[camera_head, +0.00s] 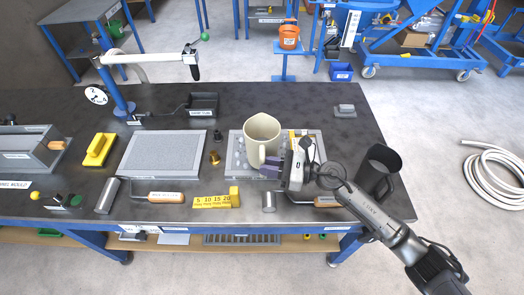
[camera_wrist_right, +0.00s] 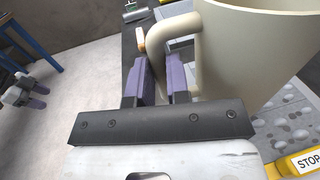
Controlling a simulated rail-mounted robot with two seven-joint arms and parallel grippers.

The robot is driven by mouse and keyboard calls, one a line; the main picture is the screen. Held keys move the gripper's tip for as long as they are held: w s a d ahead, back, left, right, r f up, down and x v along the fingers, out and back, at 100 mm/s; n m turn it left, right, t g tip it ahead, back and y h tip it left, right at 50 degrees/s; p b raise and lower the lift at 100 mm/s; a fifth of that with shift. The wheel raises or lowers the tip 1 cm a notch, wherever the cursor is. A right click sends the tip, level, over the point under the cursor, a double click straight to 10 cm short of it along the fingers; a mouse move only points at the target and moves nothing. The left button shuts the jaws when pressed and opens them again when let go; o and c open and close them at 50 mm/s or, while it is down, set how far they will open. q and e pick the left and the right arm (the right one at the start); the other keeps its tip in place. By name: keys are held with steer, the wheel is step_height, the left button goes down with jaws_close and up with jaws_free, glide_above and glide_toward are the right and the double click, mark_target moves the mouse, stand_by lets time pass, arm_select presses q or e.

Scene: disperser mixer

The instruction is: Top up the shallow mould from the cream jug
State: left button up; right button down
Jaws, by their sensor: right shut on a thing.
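The cream jug (camera_head: 262,132) stands upright over the right-hand cobbled mould (camera_head: 236,160), its handle toward me. My right gripper (camera_head: 272,168) is shut on the jug's handle. In the right wrist view, the purple fingers (camera_wrist_right: 160,85) lie on either side of the handle (camera_wrist_right: 183,35). A second shallow mould with a flat grey surface (camera_head: 166,154) lies to the left. I cannot tell which mould the task names. My left gripper (camera_wrist_right: 36,95) appears small at the left of the wrist view, fingers apart and empty.
A dark jug (camera_head: 380,170) stands right of my right gripper. A yellow float (camera_head: 98,149), a brass weight (camera_head: 214,157), a yellow marked block (camera_head: 216,199) and wooden-handled tools (camera_head: 164,196) lie around the moulds. The bench's (camera_head: 300,100) back right is mostly clear.

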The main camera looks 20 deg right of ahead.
steer(key=shift+r+p, duration=1.45)
steer(key=shift+r, duration=0.65)
step_height(320, 180, up, 9)
steer(key=p, duration=0.2)
glide_above(264, 155)
steer(key=s+d, duration=0.1)
steer(key=s, duration=0.2)
steer(key=s+d+r+p, duration=0.2)
steer(key=s+r+p, duration=0.1)
steer(key=r+p, duration=0.6)
steer(key=s+d+r+m+t+h+p, duration=0.1)
steer(key=s+d+r+p, duration=0.1)
steer(key=r+p, duration=0.7)
steer(key=s+d+r+t+p, duration=0.1)
steer(key=r+p, duration=0.8)
steer(key=p, duration=1)
steer(key=s+d, duration=0.1)
steer(key=s, duration=0.1)
steer(key=shift+s+d+r+m+p, duration=0.3)
steer(key=shift+s+d+r, duration=0.05)
steer(key=shift+r, duration=0.05)
